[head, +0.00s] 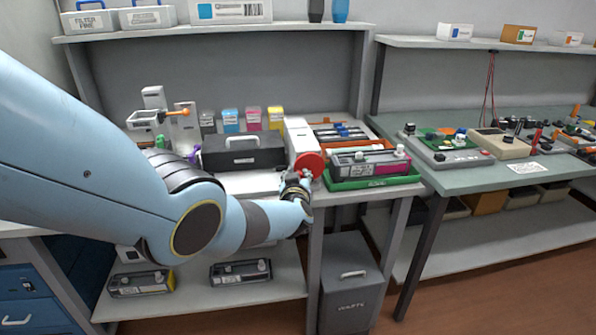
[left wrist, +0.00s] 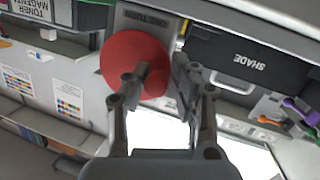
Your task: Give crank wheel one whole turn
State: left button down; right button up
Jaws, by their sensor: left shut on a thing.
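The red crank wheel (head: 309,162) is on the side of a white unit (head: 298,133) on the left bench, beside the green tray. My left gripper (head: 303,180) is at the lower edge of the wheel, shut on its handle. In the left wrist view, the wheel (left wrist: 120,60) faces the camera and the fingers (left wrist: 160,78) reach its rim; the handle itself is mostly hidden between them. My right gripper is in neither view.
A green tray (head: 372,184) with a magenta-ended toner cartridge (head: 380,164) stands close right of the wheel. A black case (head: 243,153) marked SHADE is left of it. A grey waste bin (head: 351,285) stands below. Several toner bottles stand behind.

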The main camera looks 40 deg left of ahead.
pick_arm(q)
jog(key=shift+w+d+m+p, duration=0.1)
jog(key=shift+d+m+p, duration=0.25)
jog(key=shift+m, duration=0.15)
jog(key=c, duration=1.6)
grip_release()
jog(key=o, duration=0.5)
jog(key=shift+w+d, duration=0.1)
jog(key=shift+w, duration=0.1)
jog(key=shift+s+a, duration=0.2)
jog(key=shift+s, duration=0.05)
jog(key=v, duration=1.2)
jog(key=shift+r, duration=0.2)
jog(key=shift+w+d, duration=0.1)
jog(key=shift+w, duration=0.1)
